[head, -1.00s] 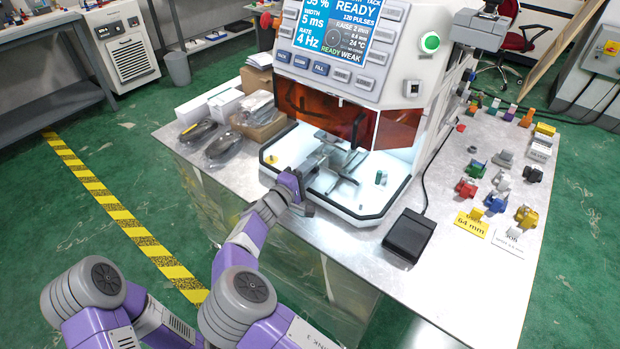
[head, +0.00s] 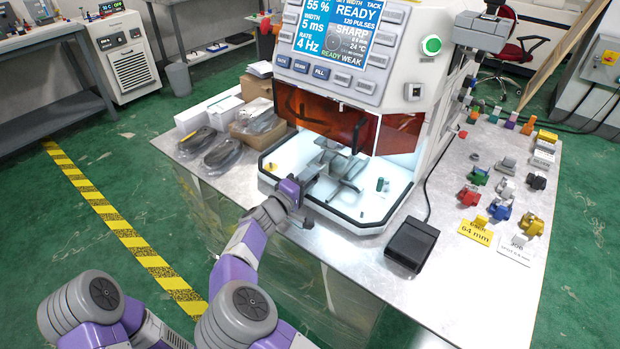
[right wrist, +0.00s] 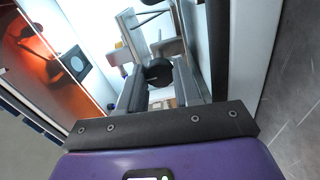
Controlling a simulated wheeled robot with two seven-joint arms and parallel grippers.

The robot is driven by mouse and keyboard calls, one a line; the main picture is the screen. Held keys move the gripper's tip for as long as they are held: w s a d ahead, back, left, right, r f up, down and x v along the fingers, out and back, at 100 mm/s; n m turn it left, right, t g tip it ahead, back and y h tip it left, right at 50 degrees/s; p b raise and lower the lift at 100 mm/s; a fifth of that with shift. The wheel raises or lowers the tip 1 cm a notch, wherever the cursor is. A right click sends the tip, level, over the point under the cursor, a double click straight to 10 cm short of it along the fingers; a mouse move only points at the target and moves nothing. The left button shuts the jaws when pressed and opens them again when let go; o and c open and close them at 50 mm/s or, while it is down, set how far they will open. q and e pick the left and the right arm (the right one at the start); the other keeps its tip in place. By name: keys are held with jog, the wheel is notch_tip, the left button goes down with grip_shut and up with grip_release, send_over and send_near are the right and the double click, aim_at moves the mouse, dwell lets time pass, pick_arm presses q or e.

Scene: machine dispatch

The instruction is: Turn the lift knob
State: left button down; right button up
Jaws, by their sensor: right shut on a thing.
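The lift knob (right wrist: 158,73) is a dark round knob, seen between the fingers of my right gripper in the right wrist view. My right gripper (right wrist: 157,92) is shut on it. In the head view my right gripper (head: 308,176) reaches over the front edge of the machine's lit work bay, and the knob is hidden by it. A grey metal stage (head: 343,164) stands in the bay just beyond the gripper. The machine's screen (head: 340,38) reads READY and SHARP. My left gripper is out of view.
An orange shield (head: 330,121) hangs above the bay. A small green cylinder (head: 380,184) stands at the bay's right. A black pedal (head: 410,243) lies on the table to the right, with several coloured pieces beyond. Bagged grey items (head: 222,150) lie at the left.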

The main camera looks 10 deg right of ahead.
jog(key=o, duration=1)
jog(key=shift+o, duration=0.2)
